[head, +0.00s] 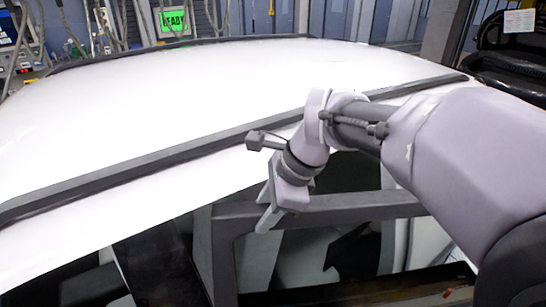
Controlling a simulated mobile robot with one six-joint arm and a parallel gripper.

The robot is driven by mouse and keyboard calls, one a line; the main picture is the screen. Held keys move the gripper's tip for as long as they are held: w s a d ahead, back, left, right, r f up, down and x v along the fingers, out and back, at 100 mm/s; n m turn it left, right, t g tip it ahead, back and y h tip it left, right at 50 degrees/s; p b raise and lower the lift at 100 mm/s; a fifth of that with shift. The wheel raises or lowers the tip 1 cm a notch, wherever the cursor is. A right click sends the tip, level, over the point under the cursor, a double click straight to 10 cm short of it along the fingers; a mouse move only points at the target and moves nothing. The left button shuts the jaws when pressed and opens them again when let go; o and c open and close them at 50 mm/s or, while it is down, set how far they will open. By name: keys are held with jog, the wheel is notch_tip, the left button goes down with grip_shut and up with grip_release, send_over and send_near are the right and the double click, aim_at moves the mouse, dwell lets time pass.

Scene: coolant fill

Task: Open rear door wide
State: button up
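The car's white roof (200,105) fills the left and middle of the head view, with a dark rail along its near side. Below it, a dark grey window frame (350,207), seemingly the rear door's, runs to the right and turns down at its left corner. A gap with dark interior shows between the roof edge and this frame, so the door looks at least partly open. My gripper (266,208) points down at the frame's top edge near that corner. I cannot tell whether it touches the frame or how far apart its fingers are. The door's lower part and handle are out of view.
A green READY screen (174,22) stands behind the car. Hoses and equipment (25,40) are at the back left. A dark machine or frame (510,45) with a paper sheet stands at the right. Blue-grey cabinets (340,20) line the back.

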grip_shut()
dwell(1.1)
